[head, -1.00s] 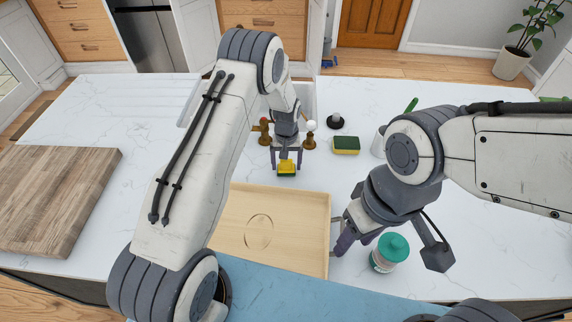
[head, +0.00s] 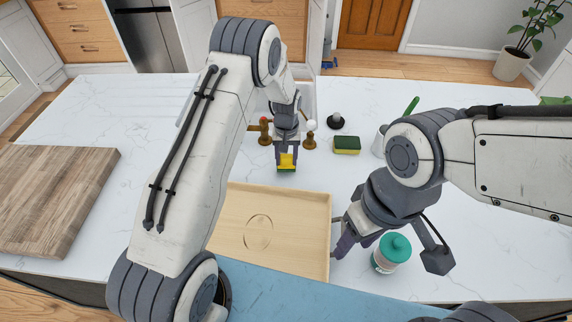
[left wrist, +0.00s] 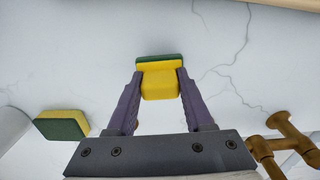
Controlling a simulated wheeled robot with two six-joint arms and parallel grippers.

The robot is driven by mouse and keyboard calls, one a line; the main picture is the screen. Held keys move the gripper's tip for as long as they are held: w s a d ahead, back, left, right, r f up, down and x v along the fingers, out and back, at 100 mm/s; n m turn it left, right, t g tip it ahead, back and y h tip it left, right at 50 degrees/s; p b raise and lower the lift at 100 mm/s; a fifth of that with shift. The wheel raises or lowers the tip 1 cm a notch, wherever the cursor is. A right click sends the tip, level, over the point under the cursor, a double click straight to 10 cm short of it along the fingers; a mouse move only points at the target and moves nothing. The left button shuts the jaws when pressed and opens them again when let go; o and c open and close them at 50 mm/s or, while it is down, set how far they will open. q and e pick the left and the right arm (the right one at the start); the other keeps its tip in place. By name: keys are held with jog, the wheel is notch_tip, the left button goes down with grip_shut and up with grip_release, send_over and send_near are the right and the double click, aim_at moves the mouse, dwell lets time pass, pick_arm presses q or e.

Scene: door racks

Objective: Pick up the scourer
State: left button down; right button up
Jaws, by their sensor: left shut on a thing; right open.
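A yellow and green scourer (head: 287,161) is between the fingers of my left gripper (head: 287,166), beyond the wooden tray. In the left wrist view this scourer (left wrist: 160,82) is pinched between both fingertips, its green side facing away from the palm. Whether it touches the counter is hard to tell. A second yellow and green scourer (head: 346,145) lies on the counter to the right; it also shows at the left of the left wrist view (left wrist: 62,125). My right gripper (head: 390,252) is open near the tray's right side.
A jar with a teal lid (head: 394,248) shows between my right gripper's fingers in the picture. The shallow wooden tray (head: 285,205) lies in front. Brass taps (head: 309,141) and a dark stopper (head: 335,121) stand behind. A cutting board (head: 55,195) lies left.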

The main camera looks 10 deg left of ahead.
pick_arm(q)
jog(key=shift+w+r+b, duration=0.15)
jog(key=shift+r+b, duration=0.35)
jog(key=shift+r, duration=0.3)
jog(key=s+d+r+b, duration=0.1)
jog(key=d+r+b, duration=0.1)
jog(key=d, duration=0.3)
jog(key=s+d+r+b, duration=0.1)
jog(key=d+r+b, duration=0.1)
jog(key=d+r, duration=0.3)
jog(key=shift+d, duration=0.75)
jog(key=c, duration=0.9)
grip_release()
jog(key=c, duration=0.5)
jog(key=shift+a, duration=0.1)
jog(key=shift+c, duration=0.4)
